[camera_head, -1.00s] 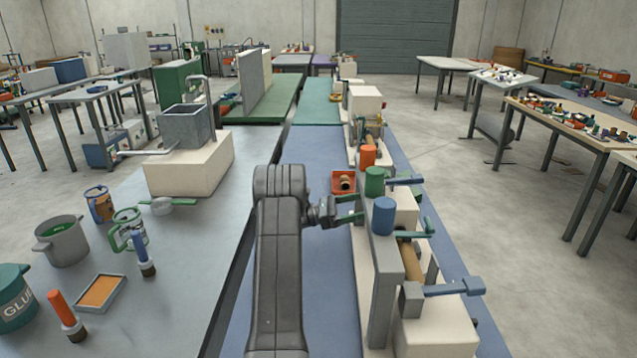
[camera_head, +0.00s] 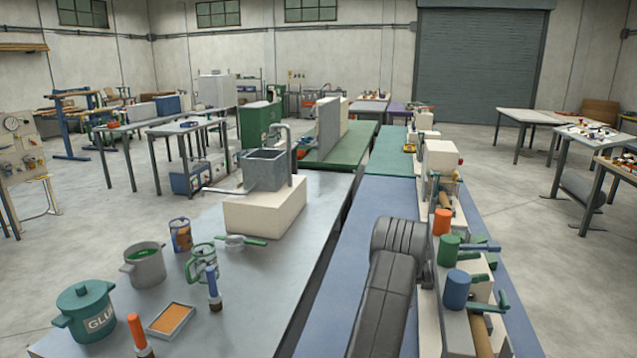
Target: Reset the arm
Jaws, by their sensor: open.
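My dark grey arm (camera_head: 385,285) rises from the bottom edge over the blue bench top. Its gripper is not visible; the end of the arm is hidden or out of sight beside the winder. The spiral winder (camera_head: 428,315) stands just right of my arm, with a green cylinder (camera_head: 448,250), a blue cylinder (camera_head: 457,290) and an orange cylinder (camera_head: 441,222) on it. Its lower part is cut off by the bottom edge.
The left bench (camera_head: 265,290) holds a green glue pot (camera_head: 86,308), a grey pot (camera_head: 144,265), an orange-filled tray (camera_head: 171,320) and a grey basin (camera_head: 264,170) on a white block. A strip of blue bench top (camera_head: 355,225) left of my arm is clear.

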